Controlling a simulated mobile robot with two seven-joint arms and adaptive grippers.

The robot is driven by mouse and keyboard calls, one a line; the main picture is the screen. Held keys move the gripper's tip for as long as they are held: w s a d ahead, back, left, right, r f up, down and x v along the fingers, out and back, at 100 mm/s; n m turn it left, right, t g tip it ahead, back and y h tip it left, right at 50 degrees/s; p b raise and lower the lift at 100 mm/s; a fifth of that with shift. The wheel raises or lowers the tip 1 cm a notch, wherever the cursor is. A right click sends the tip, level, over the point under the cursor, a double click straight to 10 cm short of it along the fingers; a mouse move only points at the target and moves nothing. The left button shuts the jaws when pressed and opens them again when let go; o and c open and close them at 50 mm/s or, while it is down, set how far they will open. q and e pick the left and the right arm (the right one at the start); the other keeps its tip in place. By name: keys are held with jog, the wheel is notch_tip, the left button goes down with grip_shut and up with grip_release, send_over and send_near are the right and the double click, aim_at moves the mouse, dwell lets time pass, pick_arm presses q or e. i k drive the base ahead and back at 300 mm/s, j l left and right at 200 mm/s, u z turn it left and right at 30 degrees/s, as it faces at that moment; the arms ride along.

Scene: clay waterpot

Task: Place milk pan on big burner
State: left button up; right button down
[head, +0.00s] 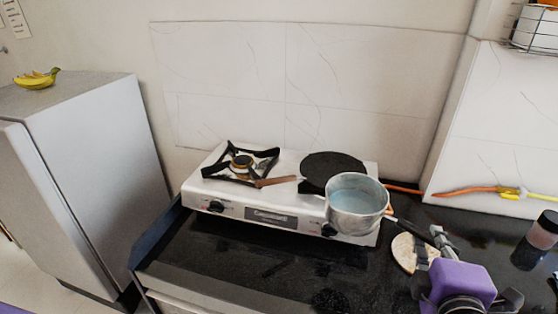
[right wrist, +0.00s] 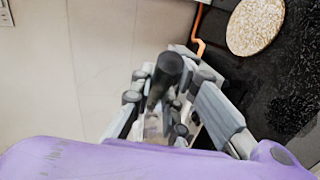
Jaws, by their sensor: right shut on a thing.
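The milk pan (head: 357,205) is a silver pot with a grey-blue inside and a dark handle pointing right. My right gripper (head: 434,241) is shut on its handle, whose dark end (right wrist: 168,68) shows between the fingers in the right wrist view. The pan appears upright over the stove's front right part; I cannot tell whether it touches. The white stove (head: 265,214) has an uncovered left burner (head: 241,163) with a black grate. A black flat pan (head: 330,165) covers its right side. Which burner is bigger cannot be told. My left gripper is out of view.
The flat pan's wooden handle (head: 275,182) reaches toward the left grate. A round light board (head: 408,252) lies right of the stove, also seen in the right wrist view (right wrist: 255,25). A dark bottle (head: 537,240) stands at far right. The counter's front (head: 240,257) is clear.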

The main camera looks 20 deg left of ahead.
aim_at(252, 169)
jog(key=i+u, duration=0.1)
jog(key=u, duration=0.35)
jog(key=i+u, duration=0.1)
jog(key=u, duration=0.3)
jog(key=i+u, duration=0.1)
jog(key=u, duration=0.35)
jog(key=i+l+u, duration=0.15)
jog(key=u, duration=0.2)
